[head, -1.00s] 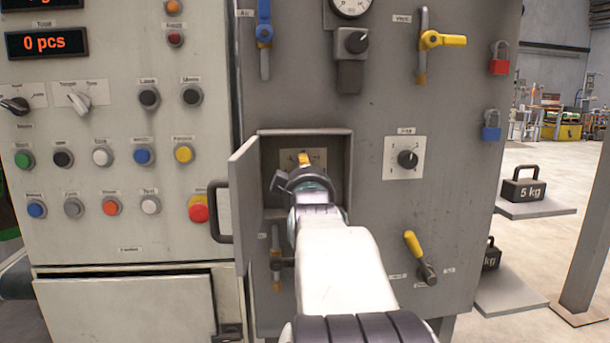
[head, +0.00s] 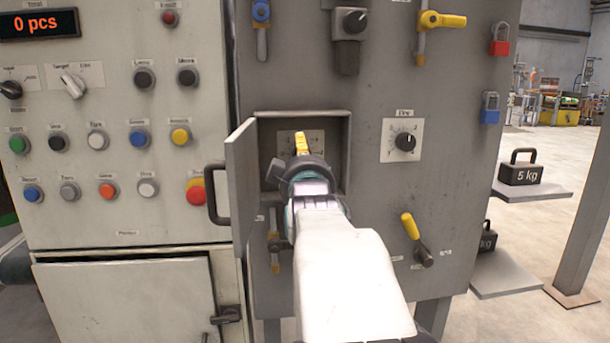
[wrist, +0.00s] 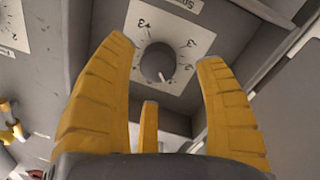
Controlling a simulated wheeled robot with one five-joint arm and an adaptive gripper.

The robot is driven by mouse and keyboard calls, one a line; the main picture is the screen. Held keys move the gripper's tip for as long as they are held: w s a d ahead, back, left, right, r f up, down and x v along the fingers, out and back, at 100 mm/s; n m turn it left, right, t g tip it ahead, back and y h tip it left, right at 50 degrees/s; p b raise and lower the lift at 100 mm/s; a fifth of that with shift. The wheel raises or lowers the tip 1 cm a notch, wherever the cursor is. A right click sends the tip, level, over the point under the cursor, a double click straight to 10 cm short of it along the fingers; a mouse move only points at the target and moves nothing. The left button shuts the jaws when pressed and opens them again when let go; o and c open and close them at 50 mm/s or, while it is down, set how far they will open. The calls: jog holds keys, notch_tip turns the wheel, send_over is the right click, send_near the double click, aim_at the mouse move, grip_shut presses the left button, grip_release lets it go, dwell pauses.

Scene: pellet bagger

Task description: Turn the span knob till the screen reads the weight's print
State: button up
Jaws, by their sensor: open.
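The span knob (wrist: 157,62), dark and round with a white pointer mark, sits on a white scale plate in the wrist view. In the head view only its plate (head: 316,138) shows, inside an open recessed box; my gripper hides the knob. My gripper (head: 301,143) reaches into the box. In the wrist view its yellow fingers (wrist: 165,52) are apart, one on each side of the knob, without visible contact. A black weight printed 5 kg (head: 520,172) stands on a platform at the right. A second weight (head: 488,237) is partly hidden.
The box door (head: 241,190) stands open at the left of my arm. A red-lettered display (head: 38,24) reads 0 pcs. Another knob (head: 405,142) and a yellow-handled lever (head: 409,226) are right of the box. Several buttons cover the left panel.

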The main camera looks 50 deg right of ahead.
jog(key=v, duration=0.8)
jog(key=shift+s+a, duration=0.15)
jog(key=shift+s, duration=0.05)
jog(key=shift+w+d+r+m, duration=0.1)
jog(key=shift+w+d+m, duration=1.35)
jog(key=shift+m, duration=0.95)
jog(key=shift+w+d+f+m, duration=0.1)
jog(key=shift+w+d+m, duration=1.35)
jog(key=shift+m, duration=0.95)
jog(key=shift+w+d+r+m, duration=0.1)
jog(key=shift+w+d+m, duration=1.35)
jog(key=shift+m, duration=0.95)
jog(key=shift+c, duration=0.2)
